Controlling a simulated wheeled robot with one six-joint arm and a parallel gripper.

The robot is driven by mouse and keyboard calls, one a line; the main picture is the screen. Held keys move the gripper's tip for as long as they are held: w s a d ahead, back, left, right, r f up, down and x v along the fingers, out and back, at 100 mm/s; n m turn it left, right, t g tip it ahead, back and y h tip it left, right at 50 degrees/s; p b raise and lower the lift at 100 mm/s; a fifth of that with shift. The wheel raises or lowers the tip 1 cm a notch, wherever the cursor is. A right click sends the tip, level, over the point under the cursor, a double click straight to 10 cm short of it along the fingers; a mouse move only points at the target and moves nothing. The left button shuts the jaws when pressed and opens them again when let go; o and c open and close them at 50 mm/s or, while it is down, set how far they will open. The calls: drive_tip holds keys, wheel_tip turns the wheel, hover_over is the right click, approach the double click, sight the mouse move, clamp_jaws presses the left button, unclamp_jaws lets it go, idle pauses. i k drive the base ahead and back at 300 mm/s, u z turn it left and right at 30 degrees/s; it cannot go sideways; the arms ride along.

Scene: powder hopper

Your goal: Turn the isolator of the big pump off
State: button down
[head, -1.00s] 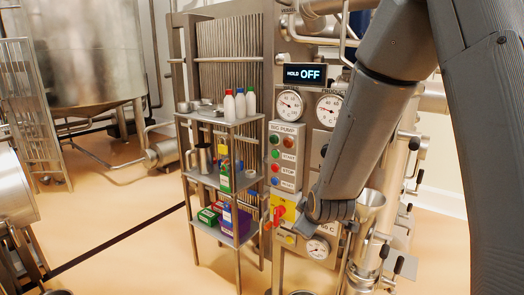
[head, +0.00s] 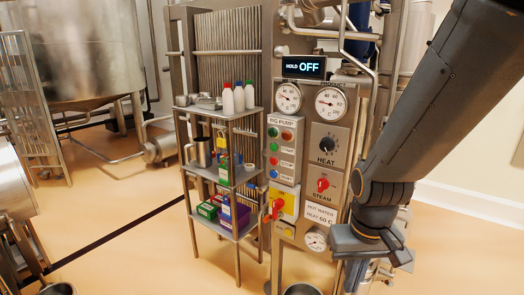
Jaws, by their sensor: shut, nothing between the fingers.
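The big pump's control box (head: 284,150) stands at the middle, with a BIG PUMP label and several coloured buttons. Below it is the isolator, a red handle (head: 277,209) on a yellow plate (head: 289,204). The handle looks tilted from upright; its exact setting is too small to read. My gripper (head: 356,274) is low at the right, beside the panel and clear of the isolator. It is shut and holds nothing; its fingertips are partly hidden.
A red STEAM knob (head: 323,184) and a black HEAT knob (head: 327,144) sit right of the pump box. A shelf rack (head: 225,178) with bottles and boxes stands close on the left. A gauge (head: 315,240) is below the panel. Open floor lies at the front left.

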sight(277, 204)
drive_tip(key=z, duration=1.45)
drive_tip(key=k, duration=1.05)
drive_tip(key=u, duration=0.95)
drive_tip(key=i, duration=1)
drive_tip(key=z, duration=0.05)
